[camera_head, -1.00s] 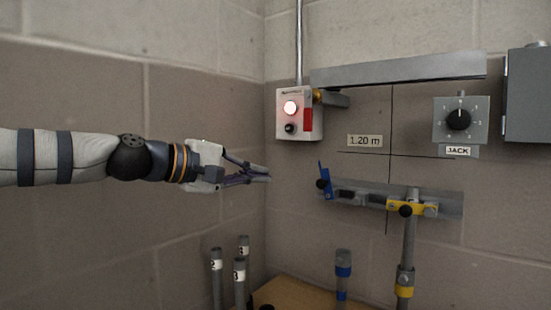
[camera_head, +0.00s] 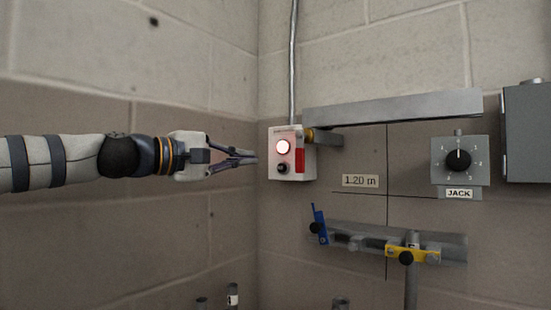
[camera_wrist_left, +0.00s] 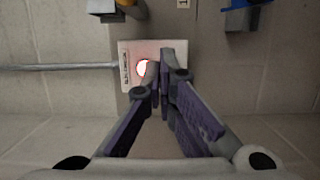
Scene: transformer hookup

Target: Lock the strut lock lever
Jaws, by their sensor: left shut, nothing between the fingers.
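A blue lever (camera_head: 319,226) with a dark knob stands upright at the left end of a grey rail on the wall. A yellow clamp (camera_head: 412,251) with a black knob sits on the rail at the top of a grey vertical strut (camera_head: 411,285). I cannot tell from the pictures which is the strut lock lever. My left gripper (camera_head: 253,158) is shut and empty, left of the control box and well above and left of the blue lever. In the left wrist view its fingertips (camera_wrist_left: 162,60) meet in front of the control box. My right gripper is not in view.
The control box (camera_head: 291,153) has a lit red lamp (camera_head: 283,147) and a dark knob. A grey bar (camera_head: 392,105) juts along the wall above. A dial box (camera_head: 459,160) labelled JACK and a grey cabinet (camera_head: 527,135) are at right. Tube tops (camera_head: 232,296) show below.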

